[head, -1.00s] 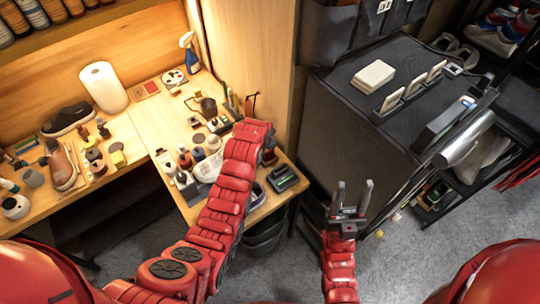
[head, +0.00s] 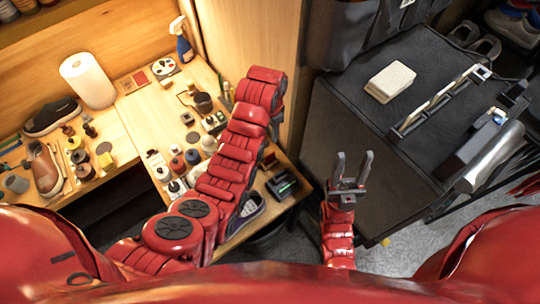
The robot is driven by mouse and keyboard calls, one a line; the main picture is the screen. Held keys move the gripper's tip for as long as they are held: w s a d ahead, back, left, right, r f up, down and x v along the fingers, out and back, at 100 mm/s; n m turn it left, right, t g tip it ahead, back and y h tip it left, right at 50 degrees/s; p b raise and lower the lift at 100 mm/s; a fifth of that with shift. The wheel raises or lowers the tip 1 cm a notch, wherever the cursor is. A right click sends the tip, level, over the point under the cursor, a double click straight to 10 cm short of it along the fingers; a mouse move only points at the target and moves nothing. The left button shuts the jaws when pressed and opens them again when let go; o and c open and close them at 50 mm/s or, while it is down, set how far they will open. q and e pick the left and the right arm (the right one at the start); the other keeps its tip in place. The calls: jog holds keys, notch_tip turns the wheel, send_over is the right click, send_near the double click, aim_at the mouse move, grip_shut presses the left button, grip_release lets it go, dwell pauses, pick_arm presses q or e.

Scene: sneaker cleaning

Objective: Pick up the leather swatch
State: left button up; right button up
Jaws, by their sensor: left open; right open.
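The leather swatch cannot be told for certain. A small reddish-brown square (head: 136,81) lies flat on the wooden bench just right of the paper towel roll and may be it. My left arm reaches up over the right part of the bench, well to the right of that square. Its gripper is hidden behind the arm's own links. My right gripper (head: 351,168) points up in front of the black cabinet. Its two fingers are apart with nothing between them, far from the square.
The bench (head: 125,118) holds a paper towel roll (head: 88,80), a blue spray bottle (head: 181,40), a brown shoe (head: 45,168) and several small bottles. A white stack of pads (head: 390,81) lies on the black cabinet (head: 345,110). A wooden panel (head: 250,35) stands between bench and cabinet.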

pick_arm(q)
jog(key=b, duration=0.9)
send_over(270, 156)
jog(key=f, duration=1)
jog(key=shift+w+f, duration=0.1)
jog(key=shift+w, duration=0.15)
jog(key=shift+s+f, duration=0.1)
jog(key=shift+f, duration=0.25)
notch_tip(270, 156, down, 3)
jog(key=p, duration=0.3)
jog(key=shift+f, duration=0.2)
jog(key=shift+f+p, duration=0.45)
jog(key=shift+f, duration=0.45)
grip_shut()
